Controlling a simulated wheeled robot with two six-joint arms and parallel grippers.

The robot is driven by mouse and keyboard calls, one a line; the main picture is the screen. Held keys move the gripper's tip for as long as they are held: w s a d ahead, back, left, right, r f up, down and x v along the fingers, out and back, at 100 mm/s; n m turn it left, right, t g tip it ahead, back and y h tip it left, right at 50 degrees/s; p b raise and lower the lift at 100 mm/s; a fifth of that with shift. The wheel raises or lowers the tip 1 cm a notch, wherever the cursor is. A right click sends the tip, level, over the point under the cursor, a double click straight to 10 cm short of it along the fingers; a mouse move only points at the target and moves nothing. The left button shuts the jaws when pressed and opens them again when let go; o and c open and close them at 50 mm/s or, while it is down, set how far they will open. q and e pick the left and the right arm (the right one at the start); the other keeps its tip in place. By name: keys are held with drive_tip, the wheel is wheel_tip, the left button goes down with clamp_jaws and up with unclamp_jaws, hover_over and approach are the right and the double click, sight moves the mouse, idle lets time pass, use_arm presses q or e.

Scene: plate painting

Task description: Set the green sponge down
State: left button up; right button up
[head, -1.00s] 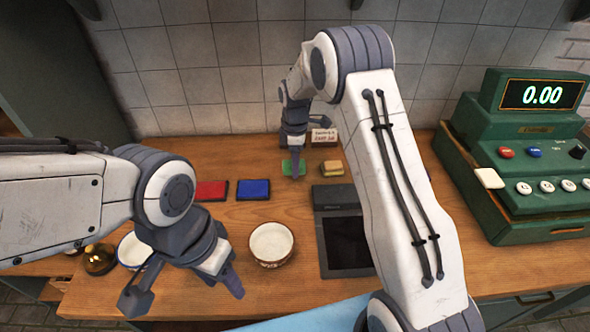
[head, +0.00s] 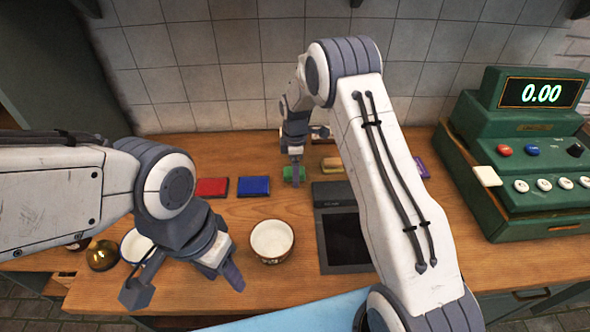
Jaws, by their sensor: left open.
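The green sponge (head: 288,174) is at the back middle of the counter, right of the blue pad. My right gripper (head: 296,180) points down at it. A dark finger crosses the front of the sponge, and green shows on both sides. I cannot see both fingers or whether the sponge touches the counter. My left gripper (head: 188,288) is open and empty at the front left, its fingers apart near the bowls.
A red pad (head: 212,187) and blue pad (head: 253,187) lie left of the sponge. A yellowish sponge (head: 332,164) lies to its right. A white bowl (head: 272,240), a dark tablet (head: 345,240) and a green cash register (head: 520,170) stand on the wooden counter.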

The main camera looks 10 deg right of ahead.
drive_tip(key=shift+r, duration=0.25)
wheel_tip(320, 180, up, 10)
drive_tip(key=r+b, duration=0.1)
drive_tip(key=b, duration=0.2)
drive_tip(key=s+a+r+m, duration=0.2)
drive_tip(key=s+a+r, duration=0.3)
drive_tip(key=s+a, duration=0.2)
drive_tip(key=s+a+r+m, duration=0.2)
drive_tip(key=s+a, duration=0.3)
drive_tip(key=s, duration=0.6)
drive_tip(key=s+f+m+y, duration=0.1)
drive_tip(key=s+m, duration=0.3)
drive_tip(key=s, duration=1.4)
drive_tip(key=shift+s+d+f+m, duration=0.25)
drive_tip(key=shift+d+f+m, duration=0.1)
drive_tip(key=shift+d, duration=0.1)
